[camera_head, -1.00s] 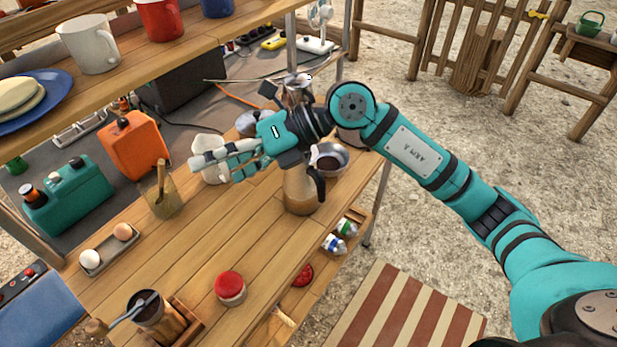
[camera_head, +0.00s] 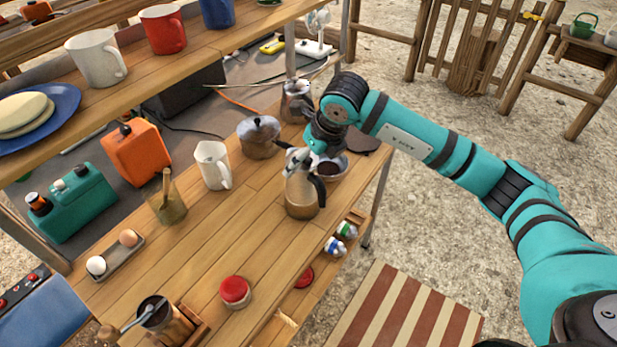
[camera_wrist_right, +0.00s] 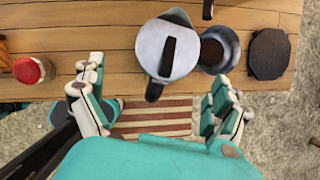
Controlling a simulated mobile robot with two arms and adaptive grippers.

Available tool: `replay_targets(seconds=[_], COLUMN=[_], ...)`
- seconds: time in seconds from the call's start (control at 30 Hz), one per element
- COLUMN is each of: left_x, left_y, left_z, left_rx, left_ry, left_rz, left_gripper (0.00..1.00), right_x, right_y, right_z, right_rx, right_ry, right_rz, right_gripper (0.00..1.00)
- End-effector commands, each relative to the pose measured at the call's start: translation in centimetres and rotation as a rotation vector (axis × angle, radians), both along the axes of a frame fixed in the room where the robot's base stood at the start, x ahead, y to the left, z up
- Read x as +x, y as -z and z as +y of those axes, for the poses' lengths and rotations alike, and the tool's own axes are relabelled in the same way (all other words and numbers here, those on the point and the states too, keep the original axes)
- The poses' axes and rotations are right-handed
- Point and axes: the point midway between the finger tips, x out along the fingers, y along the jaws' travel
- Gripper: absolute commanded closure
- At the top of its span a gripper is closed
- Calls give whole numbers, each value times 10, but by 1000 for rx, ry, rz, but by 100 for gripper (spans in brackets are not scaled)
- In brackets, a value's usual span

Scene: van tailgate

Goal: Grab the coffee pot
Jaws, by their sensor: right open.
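The coffee pot (camera_head: 303,194) stands upright near the front edge of the wooden table, with a tan lower body, a metal top and a black handle. In the right wrist view the pot (camera_wrist_right: 152,48) is seen from above, its dark handle pointing down toward my palm. My right gripper (camera_head: 297,160) is just above and behind the pot in the head view, partly hiding its top. In the wrist view my right gripper (camera_wrist_right: 152,100) is open, with its fingers apart on either side of the handle. No contact is clear. My left gripper is in neither view.
A bowl of dark grounds (camera_head: 332,168) and a dark flat pad (camera_head: 362,142) lie close beside the pot. A white mug (camera_head: 213,166), a lidded metal pot (camera_head: 259,137) and a moka pot (camera_head: 296,101) stand behind. A red-lidded jar (camera_head: 234,292) stands at the front.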

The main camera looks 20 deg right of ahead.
Motion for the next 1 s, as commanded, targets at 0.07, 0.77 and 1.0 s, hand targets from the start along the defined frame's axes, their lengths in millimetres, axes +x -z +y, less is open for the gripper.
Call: replay_targets(seconds=[0.07,0.77,1.0], left_x=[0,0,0], left_y=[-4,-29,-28], left_z=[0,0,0], left_rx=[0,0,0], left_ry=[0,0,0], left_rz=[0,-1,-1], left_gripper=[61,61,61], right_x=[3,30,30], right_y=[8,61,61], right_z=[2,7,7], right_rx=[1,1,1], right_ry=[-2,-1,-1], right_rz=[1,-1,-1], right_gripper=[0,0,18])
